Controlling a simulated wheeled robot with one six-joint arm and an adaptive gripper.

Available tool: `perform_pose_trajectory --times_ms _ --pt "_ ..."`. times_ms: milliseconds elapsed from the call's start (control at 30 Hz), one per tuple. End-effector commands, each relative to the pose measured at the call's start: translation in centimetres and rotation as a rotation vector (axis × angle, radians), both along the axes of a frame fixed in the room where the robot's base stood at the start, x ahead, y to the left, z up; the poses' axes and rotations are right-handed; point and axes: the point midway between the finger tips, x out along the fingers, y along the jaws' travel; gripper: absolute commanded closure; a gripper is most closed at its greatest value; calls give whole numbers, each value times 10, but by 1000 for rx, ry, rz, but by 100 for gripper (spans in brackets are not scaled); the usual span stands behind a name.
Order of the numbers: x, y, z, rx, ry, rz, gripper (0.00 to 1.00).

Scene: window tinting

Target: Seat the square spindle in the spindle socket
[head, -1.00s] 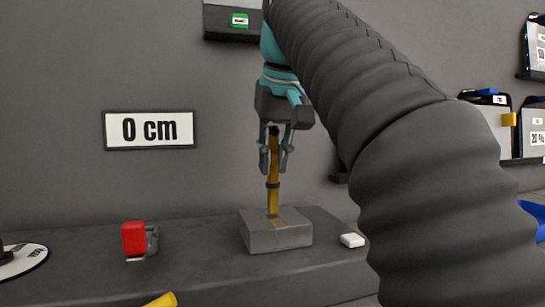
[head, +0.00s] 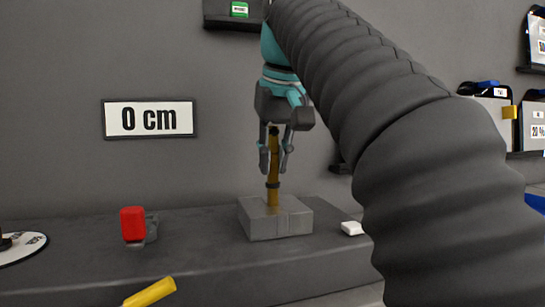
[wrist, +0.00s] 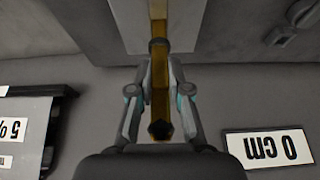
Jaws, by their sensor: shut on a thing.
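The square spindle (head: 273,168) is a brass-yellow upright bar with a dark top end and a dark collar low down. My gripper (head: 275,168) is shut on it above the collar. The wrist view also shows the spindle (wrist: 159,95) between the fingers (wrist: 160,90). The grey block (head: 275,222) on the bench stands straight under it. The spindle's lower end meets the block's top face. The socket opening is hidden, and I cannot tell how deep the end sits. The block also shows in the wrist view (wrist: 188,25).
A red-topped clamp-like item (head: 134,224) stands left of the block. A small white piece (head: 352,228) lies to its right. A yellow handle (head: 150,292) lies at the front. A "0 cm" sign (head: 150,119) hangs on the wall. The bench between clamp and block is clear.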

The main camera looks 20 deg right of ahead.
Motion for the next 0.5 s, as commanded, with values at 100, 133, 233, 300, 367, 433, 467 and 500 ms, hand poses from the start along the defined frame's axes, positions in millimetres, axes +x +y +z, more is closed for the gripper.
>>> perform_pose_trajectory --times_ms 100,133,233,300,367,433,467,500 --pt "0 0 -3 0 -1 0 100" --pt "0 0 -4 0 -1 0 100" --pt "0 0 -6 0 -1 0 100" --pt "0 0 -8 0 -1 0 100" --pt "0 0 -9 0 -1 0 100" --pt "0 0 -10 0 0 0 100" --pt "0 0 -11 0 0 0 100" --pt "0 0 -12 0 0 0 100"
